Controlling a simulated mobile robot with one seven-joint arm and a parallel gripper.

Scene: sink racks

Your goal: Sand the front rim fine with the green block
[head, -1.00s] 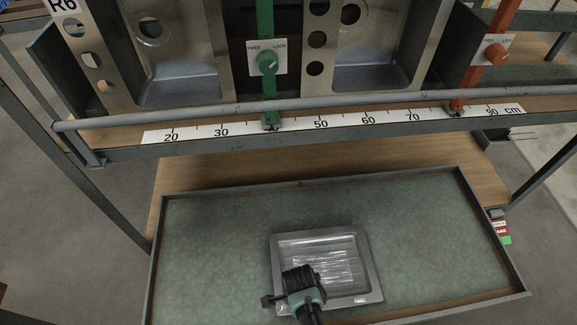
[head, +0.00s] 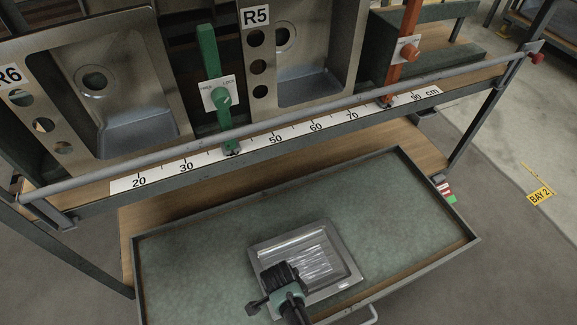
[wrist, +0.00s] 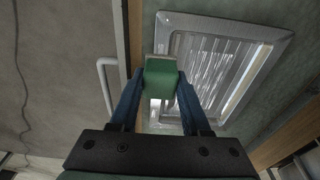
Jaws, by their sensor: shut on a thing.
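A shallow steel sink (head: 336,240) lies on the green-lined drawer tray; its basin is lined with shiny, streaked film. Its front rim (head: 330,293) faces the drawer handle side. My gripper (head: 272,283) is over the sink's front left part in the head view. In the wrist view my gripper (wrist: 160,92) is shut on the green block (wrist: 160,80), which sits between both fingers. The block overlaps the sink's front rim (wrist: 161,38) in the wrist view. Whether it touches the rim is unclear. The block cannot be made out in the head view.
The tray (head: 190,240) has free room left and right of the sink. Its handle (wrist: 104,85) is at the front. Behind stands a rack with upright sinks, a grey bar (head: 300,112), a centimetre scale (head: 250,148), a green lever (head: 210,70) and an orange lever (head: 408,45).

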